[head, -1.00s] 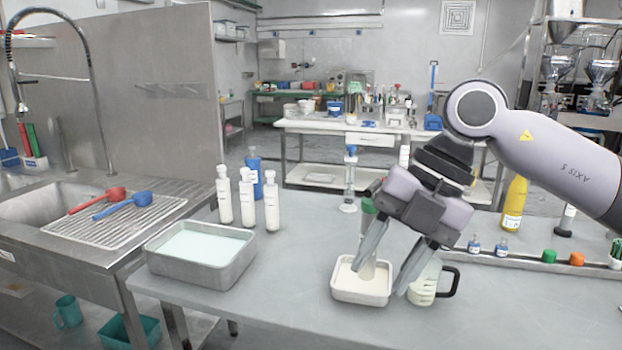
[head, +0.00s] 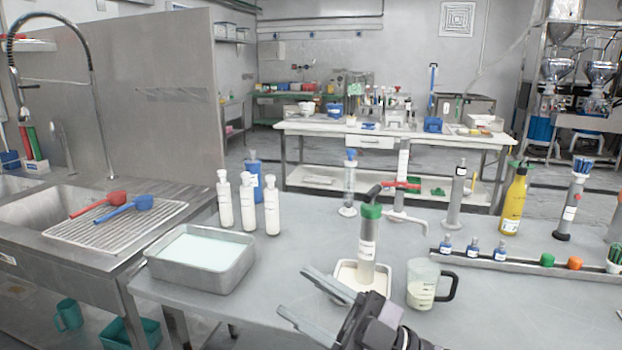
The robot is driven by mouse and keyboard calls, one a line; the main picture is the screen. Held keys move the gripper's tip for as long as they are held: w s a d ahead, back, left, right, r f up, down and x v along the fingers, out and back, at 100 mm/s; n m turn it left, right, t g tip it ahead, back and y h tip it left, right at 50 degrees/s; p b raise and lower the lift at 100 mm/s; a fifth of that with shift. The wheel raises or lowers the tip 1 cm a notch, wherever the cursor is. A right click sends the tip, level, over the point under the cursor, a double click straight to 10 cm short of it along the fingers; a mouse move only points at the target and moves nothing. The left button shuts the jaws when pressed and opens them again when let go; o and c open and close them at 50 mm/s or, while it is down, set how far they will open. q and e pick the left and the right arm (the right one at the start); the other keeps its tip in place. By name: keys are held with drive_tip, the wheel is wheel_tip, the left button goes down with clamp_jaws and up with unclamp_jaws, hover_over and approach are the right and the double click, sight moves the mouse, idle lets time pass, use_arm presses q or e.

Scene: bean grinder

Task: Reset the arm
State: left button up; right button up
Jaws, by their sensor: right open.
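My right gripper (head: 308,306) is open and empty, low at the front edge of the table, its fingers pointing to the left. A grey grinder cylinder with a green collar and a dark crank (head: 367,248) stands upright in a small cream tray (head: 345,270), just beyond the gripper. A clear measuring jug with a black handle (head: 422,284) stands right of the tray, with pale contents. The gripper appears apart from the cylinder and the jug, and it overlaps the tray's front in the picture. My left gripper is not in view.
A metal basin of pale liquid (head: 203,252) and several white bottles (head: 247,201) stand to the left. A rack with small bottles and caps (head: 515,262) and a yellow bottle (head: 514,200) are at right. The sink's drainboard holds red and blue scoops (head: 124,210).

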drive_tip(key=d+f+m+t+h, duration=0.6)
drive_tip(key=f+m+h, duration=0.2)
drive_tip(key=f+m, duration=0.15)
drive_tip(key=d+f+m+t+h, duration=0.55)
drive_tip(key=f+m+h, duration=0.25)
drive_tip(key=f, duration=0.3)
drive_tip(key=s+d+f+m+g+h, duration=0.1)
drive_tip(key=s+d+f+g+h, duration=0.1)
drive_tip(key=s+f, duration=0.5)
drive_tip(key=s+d+f+m+g+h+p, duration=0.1)
drive_tip(key=s+d+f+m+g+h, duration=0.1)
drive_tip(key=s+d+f+g, duration=0.3)
wheel_tip(320, 180, down, 4)
drive_tip(key=shift+s+d+f+h, duration=0.15)
drive_tip(key=shift+s+d+h, duration=0.35)
drive_tip(key=shift+s+d, duration=0.45)
